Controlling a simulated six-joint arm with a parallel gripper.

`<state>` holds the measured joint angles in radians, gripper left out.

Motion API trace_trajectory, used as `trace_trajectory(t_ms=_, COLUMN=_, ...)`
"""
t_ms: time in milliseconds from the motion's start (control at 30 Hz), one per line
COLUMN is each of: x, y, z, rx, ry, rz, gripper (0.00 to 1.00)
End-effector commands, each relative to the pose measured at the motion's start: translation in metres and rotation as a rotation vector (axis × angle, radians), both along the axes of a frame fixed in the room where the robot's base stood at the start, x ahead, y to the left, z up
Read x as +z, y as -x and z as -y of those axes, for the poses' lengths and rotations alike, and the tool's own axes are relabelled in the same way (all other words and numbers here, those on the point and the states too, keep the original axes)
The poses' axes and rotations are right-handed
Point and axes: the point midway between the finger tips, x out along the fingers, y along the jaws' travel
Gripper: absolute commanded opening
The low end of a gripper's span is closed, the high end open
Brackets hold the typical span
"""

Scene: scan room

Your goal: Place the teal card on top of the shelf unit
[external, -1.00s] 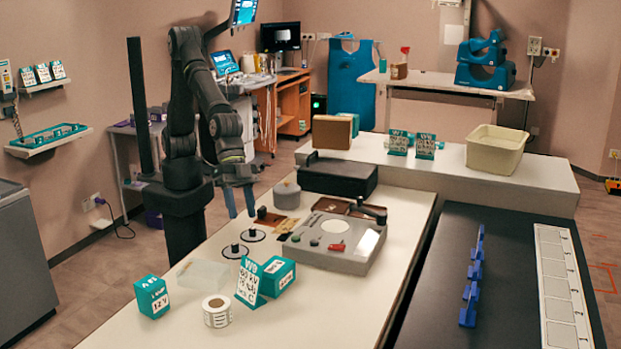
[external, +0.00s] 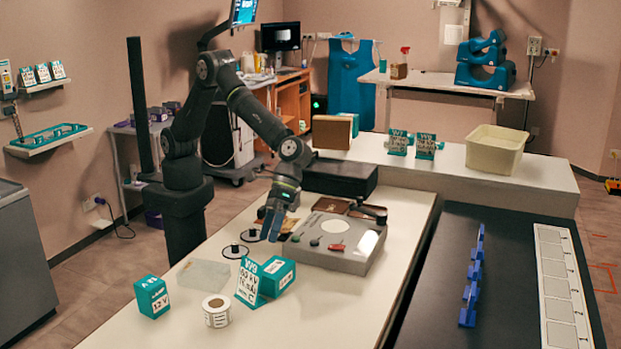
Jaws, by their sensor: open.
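A teal-edged white card (external: 248,284) with printed exposure values stands tilted on the near white table, against a teal box (external: 278,275). My gripper (external: 272,226) is open and points down, above the table beside the grey control box and behind the card, apart from it. Other teal-edged cards (external: 425,146) stand on the raised white bench at the back. I cannot tell for sure which piece is the shelf unit; a low shelf stand (external: 127,130) is at the left wall, partly hidden by my arm.
A grey control box (external: 334,240) with buttons is right of my gripper. A second teal box (external: 152,297), a clear block (external: 203,274) and a label roll (external: 217,311) stand near the card. A black case (external: 340,177) lies behind. The table's front is clear.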

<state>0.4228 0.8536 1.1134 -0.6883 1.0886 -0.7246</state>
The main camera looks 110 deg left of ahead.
Motion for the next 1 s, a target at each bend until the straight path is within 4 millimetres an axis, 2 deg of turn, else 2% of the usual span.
trace_trajectory(t_ms=33, x=-0.007, y=-0.013, z=-0.009, rx=0.073, ry=0.048, rz=-0.127, gripper=0.96)
trace_trajectory(t_ms=200, x=-0.004, y=-0.038, z=-0.030, rx=0.231, ry=0.214, rz=-0.509, gripper=0.96)
trace_trajectory(t_ms=300, x=0.001, y=-0.048, z=-0.042, rx=0.266, ry=0.278, rz=-0.654, gripper=0.96)
trace_trajectory(t_ms=467, x=0.006, y=-0.054, z=-0.050, rx=0.281, ry=0.325, rz=-0.757, gripper=0.96)
trace_trajectory(t_ms=567, x=0.002, y=-0.050, z=-0.041, rx=0.282, ry=0.328, rz=-0.769, gripper=0.96)
trace_trajectory(t_ms=1000, x=-0.033, y=-0.018, z=0.037, rx=0.280, ry=0.326, rz=-0.765, gripper=0.96)
